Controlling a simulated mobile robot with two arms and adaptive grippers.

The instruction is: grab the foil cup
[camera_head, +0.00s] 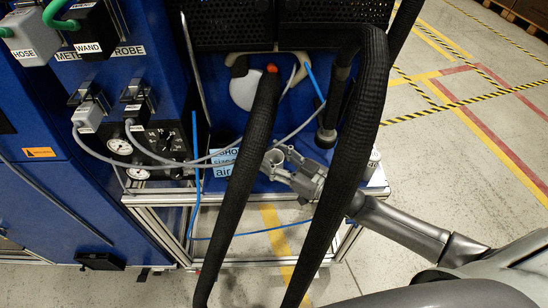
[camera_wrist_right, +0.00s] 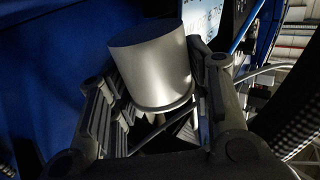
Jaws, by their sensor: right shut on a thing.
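The foil cup (camera_wrist_right: 152,68) is a silvery-grey cylinder with a dark end face in the right wrist view. It sits between the two fingers of my right gripper (camera_wrist_right: 160,88), which is shut on it. In the head view the cup (camera_head: 273,159) shows as a small grey round shape at the tip of my right gripper (camera_head: 284,163). The gripper is over the blue shelf, between two thick black hoses, and part of it lies close to the right hose. My left gripper is not in view.
Thick black hoses (camera_head: 251,140) (camera_head: 357,150) hang in front of the blue shelf on its aluminium frame (camera_head: 160,199). A pale blue label (camera_head: 224,163) is left of the cup.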

